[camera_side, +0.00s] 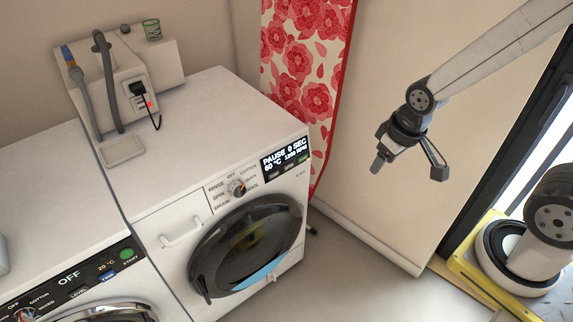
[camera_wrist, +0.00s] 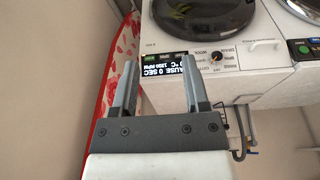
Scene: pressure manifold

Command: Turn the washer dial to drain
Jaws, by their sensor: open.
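The washer dial (camera_side: 237,188) is a small round knob on the front panel of the white washer (camera_side: 165,195). Printed labels around it include DRAIN at lower left, SPIN, RINSE, OFF, COTTON and WOOL; which one it points to is too small to tell. It also shows in the wrist view (camera_wrist: 215,57), upside down, right of the fingers. The display (camera_side: 285,157) reads PAUSE 0 SEC, 60 °C, 1200 RPM. My gripper (camera_side: 378,164) is open and empty, in the air right of the washer and apart from the dial. In the wrist view its fingers (camera_wrist: 159,62) appear below the display.
A second washer (camera_side: 75,275) with its own dial stands at lower left, its display reading OFF. A utility box (camera_side: 105,85) with hoses and a plug is behind. A red floral ironing board (camera_side: 305,65) leans against the wall. Open floor lies right of the washer.

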